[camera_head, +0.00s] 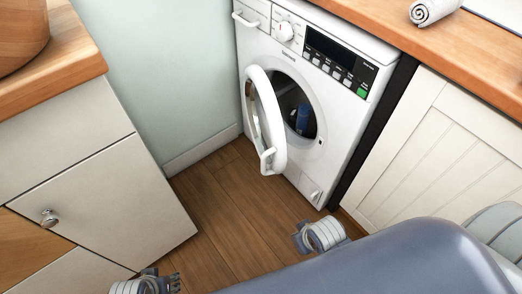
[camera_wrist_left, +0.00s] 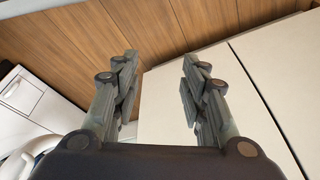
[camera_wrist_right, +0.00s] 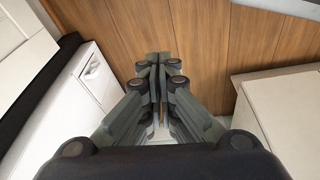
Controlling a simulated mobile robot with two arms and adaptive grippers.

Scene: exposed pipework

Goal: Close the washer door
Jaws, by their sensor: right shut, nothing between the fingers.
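The white washer (camera_head: 335,150) stands against the wall in the head view. Its round door (camera_head: 266,125) is open, hinged at the left and swung out, with a handle (camera_head: 268,160) at its lower free edge. The dark drum opening (camera_head: 296,108) shows something blue inside. My left gripper (camera_head: 172,284) is low at the bottom left, well apart from the door. It is open and empty in the left wrist view (camera_wrist_left: 157,62). My right gripper (camera_head: 300,238) is in front of the washer, below the door and apart from it. Its fingers are together in the right wrist view (camera_wrist_right: 158,60).
A cream cabinet (camera_head: 110,190) with a round knob stands at the left. Another cream cabinet (camera_head: 430,150) is right of the washer, under a wooden worktop (camera_head: 385,32) with a rolled towel (camera_head: 432,11). Bare wooden floor (camera_head: 222,205) lies between.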

